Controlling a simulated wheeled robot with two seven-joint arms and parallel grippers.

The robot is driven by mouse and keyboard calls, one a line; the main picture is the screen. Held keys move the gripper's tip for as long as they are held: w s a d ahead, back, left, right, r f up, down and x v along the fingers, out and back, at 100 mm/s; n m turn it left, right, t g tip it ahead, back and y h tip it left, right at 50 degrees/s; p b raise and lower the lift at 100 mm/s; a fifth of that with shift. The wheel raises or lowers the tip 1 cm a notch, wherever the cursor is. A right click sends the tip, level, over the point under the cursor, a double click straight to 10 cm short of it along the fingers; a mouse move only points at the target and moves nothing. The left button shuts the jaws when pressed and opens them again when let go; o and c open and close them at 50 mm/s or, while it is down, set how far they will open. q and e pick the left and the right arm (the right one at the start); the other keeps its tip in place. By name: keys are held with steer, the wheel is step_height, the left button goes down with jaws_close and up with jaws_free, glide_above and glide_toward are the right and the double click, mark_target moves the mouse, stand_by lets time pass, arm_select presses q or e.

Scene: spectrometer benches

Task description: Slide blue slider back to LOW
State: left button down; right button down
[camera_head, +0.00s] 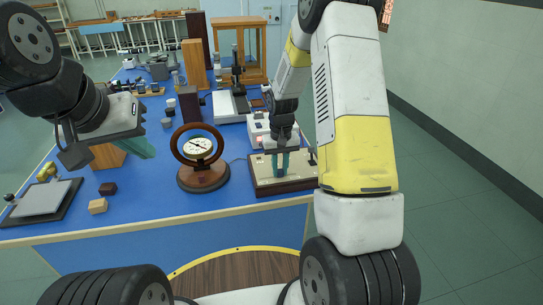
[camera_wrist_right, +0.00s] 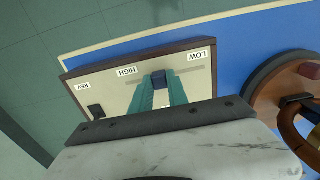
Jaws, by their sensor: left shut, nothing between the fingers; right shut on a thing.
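The slider panel (camera_head: 262,172) lies at the front right of the blue bench, a cream plate in a dark wood frame. In the right wrist view the panel (camera_wrist_right: 118,88) carries the labels LOW (camera_wrist_right: 198,56), HIGH (camera_wrist_right: 126,71) and REV (camera_wrist_right: 82,87). The dark blue slider (camera_wrist_right: 163,76) stands in its slot between HIGH and LOW, apart from both slot ends. My right gripper (camera_head: 281,166) is shut on the slider; its teal fingers (camera_wrist_right: 163,90) reach down to it. In the head view the fingers hide the slider. My left gripper (camera_head: 143,148) is shut and empty above the bench's left side.
A round dial gauge (camera_head: 200,148) on a wooden base stands just left of the panel. A white instrument (camera_head: 258,128) is behind it. Small blocks (camera_head: 98,206) and a grey plate (camera_head: 42,200) lie at the left. Bare blue bench shows between blocks and gauge.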

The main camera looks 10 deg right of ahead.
mark_target(260, 179)
stand_by(0.8)
steer(key=a, duration=0.6)
steer(key=shift+s+a, duration=0.1)
steer(key=shift+a, duration=0.2)
steer(key=c, duration=1.3)
jaws_free()
steer(key=shift+a, duration=0.15)
steer(key=shift+r, duration=0.15)
step_height(260, 179, up, 8)
steer(key=shift+f, duration=0.2)
